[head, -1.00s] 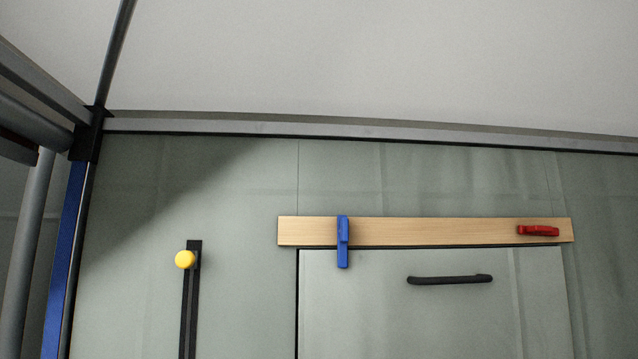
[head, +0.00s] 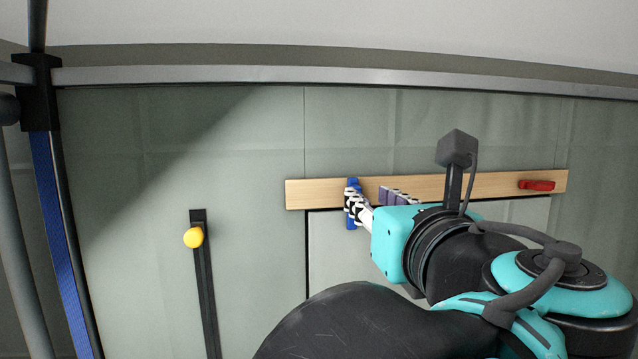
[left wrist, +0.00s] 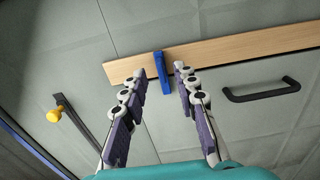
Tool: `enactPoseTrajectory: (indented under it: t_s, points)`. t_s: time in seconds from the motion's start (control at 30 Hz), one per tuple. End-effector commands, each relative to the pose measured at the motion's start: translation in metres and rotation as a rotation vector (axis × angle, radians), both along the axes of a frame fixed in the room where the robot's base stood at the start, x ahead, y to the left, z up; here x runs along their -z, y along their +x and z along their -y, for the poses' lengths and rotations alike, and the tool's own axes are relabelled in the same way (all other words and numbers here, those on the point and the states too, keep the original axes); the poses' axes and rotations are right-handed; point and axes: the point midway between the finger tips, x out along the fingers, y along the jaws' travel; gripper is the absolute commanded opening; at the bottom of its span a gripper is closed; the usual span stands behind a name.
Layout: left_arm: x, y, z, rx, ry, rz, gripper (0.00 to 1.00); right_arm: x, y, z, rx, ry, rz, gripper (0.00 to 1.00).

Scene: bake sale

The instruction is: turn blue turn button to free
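The blue turn button (left wrist: 162,73) stands upright on the wooden strip (left wrist: 225,48) in the left wrist view, its lower end reaching below the strip over the top of the door panel. In the head view the blue button (head: 352,225) is partly hidden behind a finger. My left gripper (head: 367,193) is open in front of the strip. In the left wrist view its fingertips (left wrist: 160,70) are spread to either side of the button, with gaps visible; contact is not seen. My right gripper is not in view.
A red turn button (head: 537,185) lies flat along the strip's right end. A black handle (left wrist: 262,92) is on the door panel. A yellow knob (head: 194,237) on a black vertical bar (head: 204,280) is at left. A blue post (head: 62,235) stands at far left.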

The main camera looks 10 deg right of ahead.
Motion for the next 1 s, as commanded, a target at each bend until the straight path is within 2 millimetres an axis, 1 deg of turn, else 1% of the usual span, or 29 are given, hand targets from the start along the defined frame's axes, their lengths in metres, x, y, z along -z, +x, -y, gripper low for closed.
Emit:
enactPoseTrajectory:
  t_s: [0.03,0.1,0.23,0.37,0.57,0.6,0.67,0.7,1.0]
  points:
    - [-0.002,0.010,-0.002,-0.005,-0.001,0.000,0.29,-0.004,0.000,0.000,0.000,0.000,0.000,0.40]
    - [-0.001,0.020,-0.002,-0.004,-0.001,-0.001,0.29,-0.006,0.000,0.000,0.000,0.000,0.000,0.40]
    - [-0.001,0.034,-0.002,-0.003,-0.002,-0.001,0.29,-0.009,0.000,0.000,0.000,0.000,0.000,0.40]
    - [0.000,0.040,-0.002,-0.001,-0.002,-0.001,0.29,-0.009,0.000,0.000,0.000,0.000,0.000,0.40]
    - [0.001,0.041,-0.002,0.000,-0.003,-0.002,0.29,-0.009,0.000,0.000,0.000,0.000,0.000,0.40]
    - [0.001,0.041,-0.002,0.000,-0.003,-0.002,0.27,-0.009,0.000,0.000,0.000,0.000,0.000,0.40]
    - [0.001,0.040,-0.002,0.000,-0.003,-0.002,0.11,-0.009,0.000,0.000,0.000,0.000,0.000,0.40]
    - [0.001,0.040,-0.002,0.000,-0.003,-0.002,0.00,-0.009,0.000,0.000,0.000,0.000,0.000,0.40]
    - [0.000,0.040,-0.002,-0.001,-0.008,-0.002,0.00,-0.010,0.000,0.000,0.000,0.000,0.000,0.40]
